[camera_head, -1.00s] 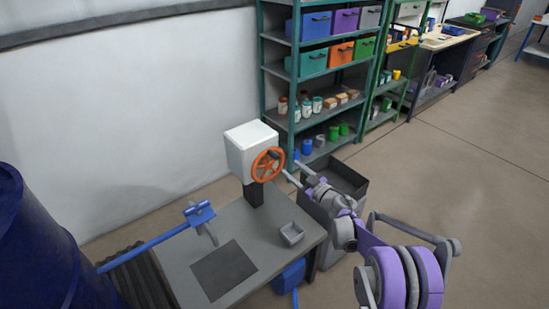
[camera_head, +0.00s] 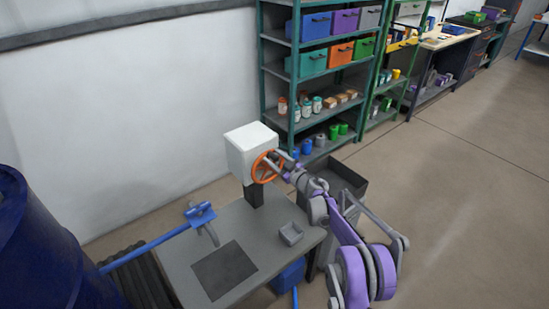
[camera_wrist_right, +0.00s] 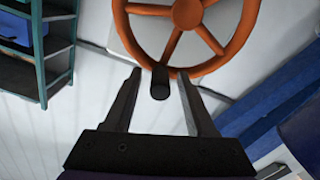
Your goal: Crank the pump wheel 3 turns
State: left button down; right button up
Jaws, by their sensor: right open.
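The orange pump wheel (camera_head: 264,168) is on the front of a white box (camera_head: 250,146) on a dark post, at the back of the grey table. In the right wrist view the wheel (camera_wrist_right: 190,15) fills the top, with its dark handle (camera_wrist_right: 160,82) at the lower rim. My right gripper (camera_wrist_right: 160,78) is open, with one finger on each side of the handle; I cannot tell whether they touch it. In the head view my right gripper (camera_head: 275,160) reaches the wheel from the right and hides part of its rim.
A dark bin (camera_head: 340,180) is behind my right arm. Green shelves (camera_head: 320,90) stand behind.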

jog(key=shift+c, duration=0.2)
grip_shut()
dwell(1.1)
